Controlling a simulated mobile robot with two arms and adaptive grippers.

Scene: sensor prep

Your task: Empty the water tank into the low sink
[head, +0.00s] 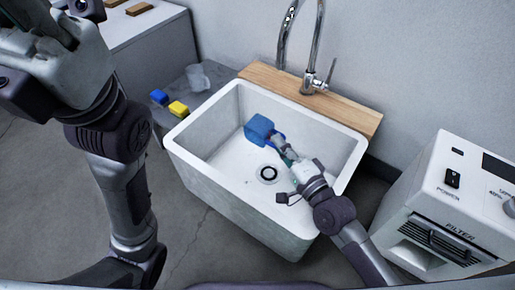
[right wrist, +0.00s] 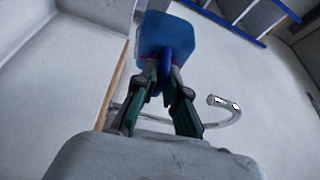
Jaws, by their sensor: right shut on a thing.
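The water tank (head: 259,127) is a blue container held inside the low sink (head: 186,160), a deep white basin with a dark drain. My right gripper (head: 280,146) reaches into the sink from the lower right and is shut on the tank. In the right wrist view the fingers (right wrist: 165,80) close on a blue part of the tank (right wrist: 166,35). The tank looks tilted; its opening and any water are not visible. My left arm comes in at the left of the head view, but its fingers are not clearly seen.
A chrome faucet (head: 313,50) stands on a wooden board (head: 345,105) behind the sink. A white filter machine (head: 445,190) stands to the right.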

